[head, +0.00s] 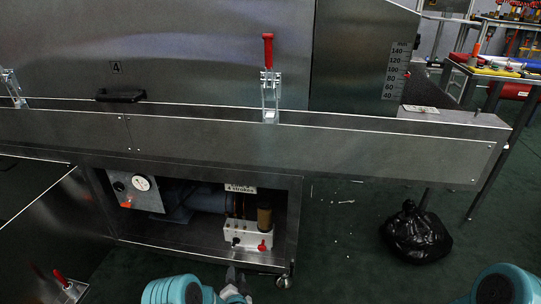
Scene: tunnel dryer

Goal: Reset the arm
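My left arm's teal links show at the bottom edge of the head view, left of centre. My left gripper (234,279) points away from me, low in front of the open lower bay of the dryer. Its fingers are small and dark, and I cannot tell if they are apart. Nothing is clearly seen in it. Of my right arm only a teal rounded link shows at the bottom right corner; its gripper is out of view.
The steel dryer (220,139) spans the view, with a red-handled toggle clamp (268,80) and a black handle (121,96). A lower bay holds a gauge (142,183). A black bag (415,235) lies on open green floor. A tool table (495,72) stands back right.

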